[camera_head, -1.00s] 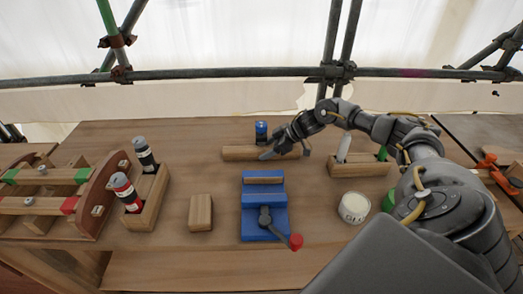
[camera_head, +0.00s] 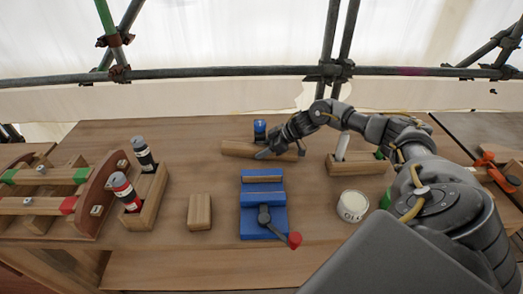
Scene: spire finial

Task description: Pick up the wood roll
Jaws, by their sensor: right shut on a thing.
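The wood roll (camera_head: 238,149) is a long brown wooden piece lying crosswise near the back of the workbench, behind the blue vise (camera_head: 263,205). My right gripper (camera_head: 268,152) reaches in from the right and is shut on the wood roll near its middle. The gripper and wrist cover part of the roll's right half; its right end shows just past them. I cannot tell whether the roll is clear of the bench top. My left gripper is not in view.
A small blue-topped object (camera_head: 260,131) stands just behind the roll. A wooden holder with bottles (camera_head: 147,203) and a wood block (camera_head: 199,212) are on the left. A white tin (camera_head: 353,206) and a wooden box (camera_head: 358,165) are on the right. Bench space left of the roll is clear.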

